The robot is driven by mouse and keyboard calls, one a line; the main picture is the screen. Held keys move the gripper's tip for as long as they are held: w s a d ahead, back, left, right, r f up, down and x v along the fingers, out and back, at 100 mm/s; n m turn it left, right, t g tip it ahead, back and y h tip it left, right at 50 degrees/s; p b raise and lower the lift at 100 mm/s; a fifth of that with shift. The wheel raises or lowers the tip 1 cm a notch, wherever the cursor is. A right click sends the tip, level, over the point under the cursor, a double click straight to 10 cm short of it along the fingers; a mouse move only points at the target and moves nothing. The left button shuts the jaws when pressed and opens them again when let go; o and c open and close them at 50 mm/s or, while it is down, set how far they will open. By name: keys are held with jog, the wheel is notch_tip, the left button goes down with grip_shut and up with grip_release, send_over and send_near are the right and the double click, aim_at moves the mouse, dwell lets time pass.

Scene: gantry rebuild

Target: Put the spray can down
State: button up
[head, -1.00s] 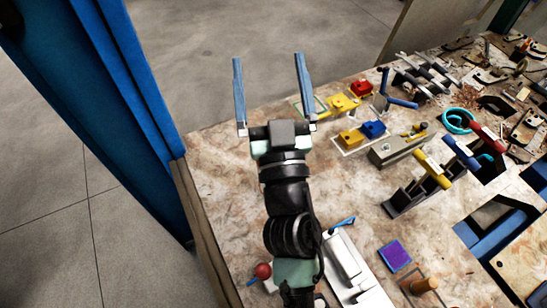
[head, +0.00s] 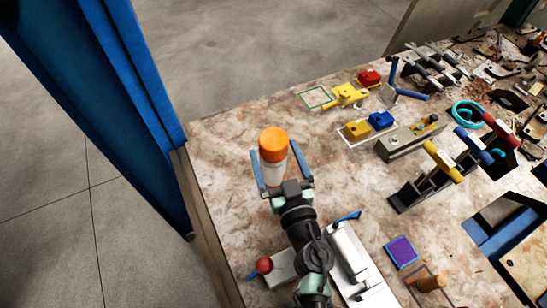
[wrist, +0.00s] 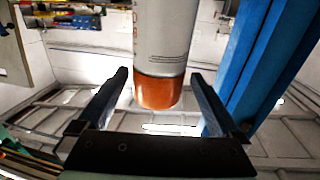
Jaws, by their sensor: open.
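The spray can (head: 273,172) has a white body and an orange cap (head: 273,143). In the head view it looks upright at the table's left part, cap on top; its base is hidden by my gripper. My gripper (head: 272,147) is open, with one blue-grey finger on each side of the can. In the wrist view the can (wrist: 164,35) appears inverted, between and beyond the open fingers (wrist: 159,73), with a visible gap on each side.
A blue post (head: 150,90) stands just left of the worktable (head: 225,150). A green-outlined square (head: 315,97), yellow blocks (head: 348,94), a blue block (head: 381,120) and a grey fixture (head: 408,140) lie to the right. A red ball knob (head: 264,265) is near my arm.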

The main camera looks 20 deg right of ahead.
aim_at(270, 135)
jog(key=shift+w+d+r+b, duration=0.1)
jog(key=shift+w+d+b, duration=0.15)
jog(key=shift+w, duration=1.15)
jog(key=shift+w+d+b, duration=0.1)
jog(key=shift+w+d, duration=0.1)
jog(key=shift+w, duration=1.2)
grip_shut()
